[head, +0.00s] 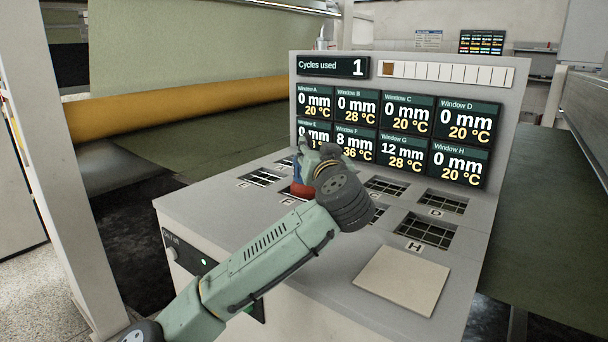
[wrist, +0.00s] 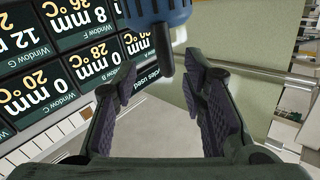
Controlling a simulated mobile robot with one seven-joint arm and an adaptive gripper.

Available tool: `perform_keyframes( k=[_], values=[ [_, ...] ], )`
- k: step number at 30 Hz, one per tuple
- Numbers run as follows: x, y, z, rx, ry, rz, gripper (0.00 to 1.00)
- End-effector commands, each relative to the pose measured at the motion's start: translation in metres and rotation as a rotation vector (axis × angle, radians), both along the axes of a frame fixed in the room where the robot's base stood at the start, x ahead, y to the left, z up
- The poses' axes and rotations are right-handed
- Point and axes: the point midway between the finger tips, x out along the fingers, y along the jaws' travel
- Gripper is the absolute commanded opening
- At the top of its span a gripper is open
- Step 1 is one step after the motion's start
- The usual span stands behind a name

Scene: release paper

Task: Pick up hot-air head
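The hot-air head appears to be the small thing with a red base (head: 303,189) and blue sides, standing at the grated window by label F in the head view. My gripper is right above and beside it, and my wrist hides part of it. In the wrist view, a blue body (wrist: 170,8) with a dark grey stub lies at the top edge, mostly out of frame. My gripper (wrist: 158,84) is open there, its dark ridged fingers wide apart. The stub shows near the gap between the fingertips; I cannot tell whether anything touches.
The console (head: 180,202) has several grated windows and a raised display panel (head: 390,120) close behind my gripper. A blank beige plate (head: 402,279) lies at the front right. A yellow-orange roller (head: 180,105) with green sheet stands at the back left.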

Motion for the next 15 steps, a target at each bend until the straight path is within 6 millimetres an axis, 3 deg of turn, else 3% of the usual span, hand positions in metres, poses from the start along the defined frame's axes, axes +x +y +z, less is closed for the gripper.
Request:
perform_keyframes(
  k=[11,15],
  values=[
    [0.038,0.014,0.017,0.005,-0.002,0.004,0.39],
    [0.055,0.015,0.014,0.002,-0.002,0.0,0.39]
  ],
)
